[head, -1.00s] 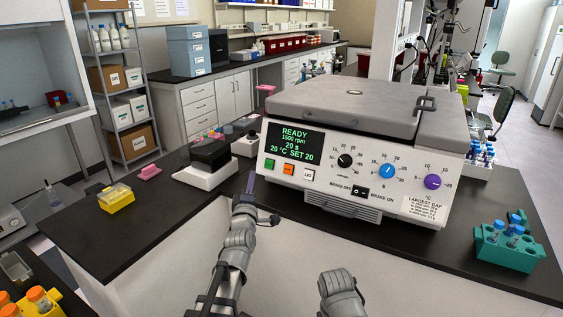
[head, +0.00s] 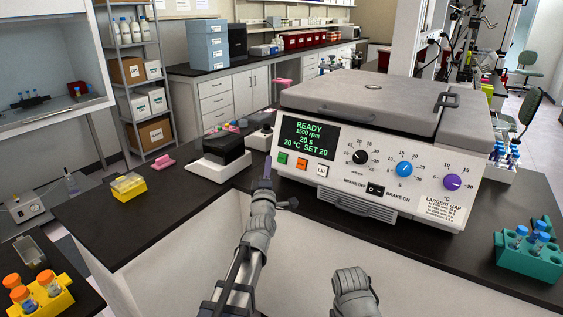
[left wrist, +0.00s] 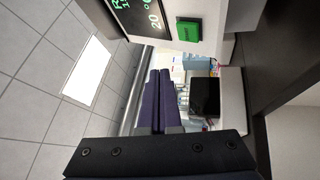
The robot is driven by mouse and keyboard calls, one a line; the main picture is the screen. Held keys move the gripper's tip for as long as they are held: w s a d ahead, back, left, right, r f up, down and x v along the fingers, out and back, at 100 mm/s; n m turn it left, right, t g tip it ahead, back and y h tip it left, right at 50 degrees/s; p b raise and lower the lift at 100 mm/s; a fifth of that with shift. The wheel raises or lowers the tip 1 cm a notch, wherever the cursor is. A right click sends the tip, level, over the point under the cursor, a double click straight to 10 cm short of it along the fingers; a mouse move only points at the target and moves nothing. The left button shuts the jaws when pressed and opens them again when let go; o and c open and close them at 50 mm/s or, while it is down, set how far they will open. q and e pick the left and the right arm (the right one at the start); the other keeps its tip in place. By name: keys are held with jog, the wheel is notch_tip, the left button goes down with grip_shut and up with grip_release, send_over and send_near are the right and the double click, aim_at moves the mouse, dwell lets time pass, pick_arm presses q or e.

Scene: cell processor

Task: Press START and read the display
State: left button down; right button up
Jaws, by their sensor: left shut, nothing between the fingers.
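The cell processor (head: 330,181) is a pale box with a grey closed lid on the dark bench. Below the display are a green button (head: 282,158), an orange button (head: 302,163) and a white LID button (head: 321,170). The green button also shows in the left wrist view (left wrist: 188,30), beyond and right of the fingers. My left gripper (head: 267,165) is shut and empty, just left of the green button and apart from it. My right gripper is not in view; part of my right arm shows low in the head view.
A black-topped device (head: 221,151) stands close left of the processor. A yellow rack (head: 128,186) sits on the bench at left. A teal tube rack (head: 530,255) stands at right.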

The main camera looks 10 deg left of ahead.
aim_at(280, 153)
pick_arm(q)
jog(key=shift+w+d+f+b, duration=0.2)
jog(key=shift+w+d+f, duration=0.05)
jog(key=shift+w, duration=0.5)
jog(key=shift+w+d+f+b, duration=0.25)
jog(key=shift+w+d+f, duration=0.05)
jog(key=shift+w, duration=0.4)
jog(key=shift+w+d+f+b, duration=0.2)
jog(key=shift+w+d+f, duration=0.05)
jog(key=shift+w, duration=0.5)
jog(key=shift+w, duration=0.1)
dwell(0.4)
jog(key=shift+w+d+f, duration=0.15)
jog(key=shift+w, duration=0.15)
jog(key=shift+w+d+f, duration=0.1)
jog(key=shift+w, duration=0.2)
dwell(0.6)
jog(key=shift+s, duration=0.15)
jog(key=shift+s+a+r, duration=0.25)
jog(key=shift+s, duration=0.3)
jog(key=shift+s, duration=0.1)
jog(key=shift+s+a+r+p, duration=0.25)
jog(key=shift+s, duration=0.45)
jog(key=shift+s+a+r+p, duration=0.3)
jog(key=shift+s, duration=0.4)
jog(key=shift+s+a+r+p, duration=0.25)
jog(key=shift+s, duration=0.45)
